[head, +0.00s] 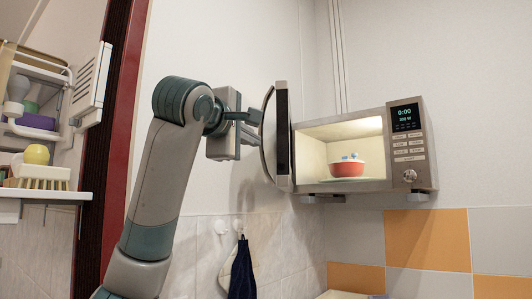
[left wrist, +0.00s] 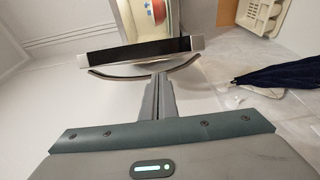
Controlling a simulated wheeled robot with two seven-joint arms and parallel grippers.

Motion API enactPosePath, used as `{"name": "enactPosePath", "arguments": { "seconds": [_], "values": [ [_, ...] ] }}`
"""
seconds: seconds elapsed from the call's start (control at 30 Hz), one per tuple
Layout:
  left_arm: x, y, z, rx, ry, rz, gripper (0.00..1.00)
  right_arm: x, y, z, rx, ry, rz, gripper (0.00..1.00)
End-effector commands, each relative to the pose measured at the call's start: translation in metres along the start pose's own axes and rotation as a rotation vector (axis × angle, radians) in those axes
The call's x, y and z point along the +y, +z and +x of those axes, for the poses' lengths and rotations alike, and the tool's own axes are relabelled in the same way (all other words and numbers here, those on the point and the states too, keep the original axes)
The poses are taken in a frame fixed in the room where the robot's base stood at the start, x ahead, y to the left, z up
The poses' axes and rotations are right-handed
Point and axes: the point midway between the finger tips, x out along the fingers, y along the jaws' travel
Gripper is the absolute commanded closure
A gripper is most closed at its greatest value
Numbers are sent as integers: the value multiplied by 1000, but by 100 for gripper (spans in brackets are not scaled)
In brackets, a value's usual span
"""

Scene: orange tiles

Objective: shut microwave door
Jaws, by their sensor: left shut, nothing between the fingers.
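The microwave (head: 408,150) is mounted on the wall at the centre right. Its door (head: 283,135) stands open, swung out toward me and seen almost edge-on, with a curved handle (head: 266,135) on its left side. A red bowl (head: 346,168) sits inside the lit cavity. My left gripper (head: 254,117) is shut and empty, with its fingertips close to the door's handle side. In the left wrist view the fingers (left wrist: 159,82) point at the handle (left wrist: 140,74) and the door edge (left wrist: 150,50); I cannot tell whether they touch. My right gripper is not in view.
Shelves (head: 40,192) with a brush and other items stand at the far left, beside a dark red frame (head: 105,150). A dark cloth (head: 241,270) hangs from a wall hook below the door. The wall right of the microwave is bare.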

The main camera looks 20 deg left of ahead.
Motion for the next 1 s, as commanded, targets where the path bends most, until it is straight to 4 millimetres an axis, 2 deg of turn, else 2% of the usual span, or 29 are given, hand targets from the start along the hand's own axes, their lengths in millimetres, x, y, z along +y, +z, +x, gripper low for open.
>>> {"name": "enactPosePath", "arguments": {
  "seconds": [0.37,1.0],
  "values": [
    [0,0,10,0,-1,0,100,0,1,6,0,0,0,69],
    [1,0,85,1,-1,0,100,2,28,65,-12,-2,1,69]
  ]
}}
